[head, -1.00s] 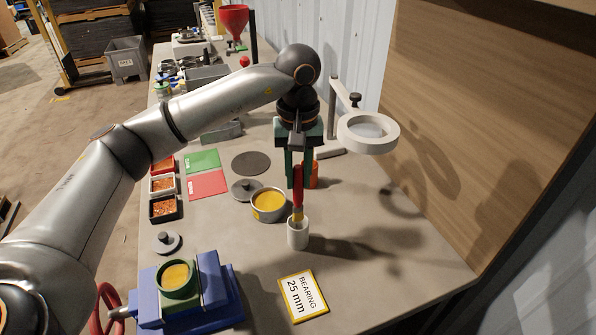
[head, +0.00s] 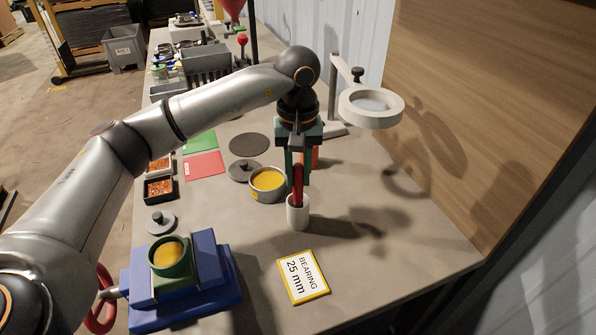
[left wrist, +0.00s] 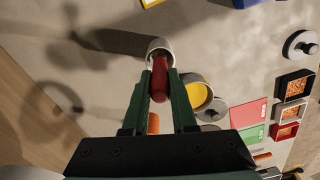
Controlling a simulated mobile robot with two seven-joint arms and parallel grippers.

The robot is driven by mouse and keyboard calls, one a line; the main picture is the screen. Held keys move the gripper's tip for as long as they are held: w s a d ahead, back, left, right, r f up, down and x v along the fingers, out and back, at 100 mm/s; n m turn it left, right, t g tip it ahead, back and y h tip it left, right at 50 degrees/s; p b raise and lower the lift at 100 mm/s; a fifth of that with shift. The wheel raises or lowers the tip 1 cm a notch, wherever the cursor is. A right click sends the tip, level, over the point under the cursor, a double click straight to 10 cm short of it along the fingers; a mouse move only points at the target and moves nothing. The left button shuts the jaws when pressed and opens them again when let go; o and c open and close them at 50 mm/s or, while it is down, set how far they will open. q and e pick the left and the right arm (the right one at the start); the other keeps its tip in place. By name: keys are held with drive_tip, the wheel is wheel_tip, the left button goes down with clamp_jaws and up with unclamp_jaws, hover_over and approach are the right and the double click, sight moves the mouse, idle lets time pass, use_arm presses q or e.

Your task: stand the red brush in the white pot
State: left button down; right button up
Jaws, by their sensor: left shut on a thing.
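The red brush (head: 298,178) is upright, with its lower end inside the mouth of the white pot (head: 298,216). The pot stands on the table, and its wall hides the brush's lower end. My left gripper (head: 298,176) points down above the pot and is shut on the brush's red handle. In the left wrist view the handle (left wrist: 159,80) sits between the two green fingers, with the pot's rim (left wrist: 160,45) around its far end. I cannot tell whether the brush touches the pot's bottom. My right gripper is not in view.
A tin of yellow material (head: 267,185) stands just left of the pot. A ring lamp (head: 371,107) stands at the back right. A bearing sign (head: 303,277) lies in front, and a blue vise (head: 184,280) is at front left. Table right of the pot is clear.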

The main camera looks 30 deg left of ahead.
use_arm(q)
drive_tip(key=c, duration=0.6)
unclamp_jaws()
drive_tip(key=shift+c, duration=0.2)
wheel_tip(320, 180, up, 13)
drive_tip(key=shift+f+p, duration=0.2)
drive_tip(key=shift+p, duration=0.15)
idle(0.5)
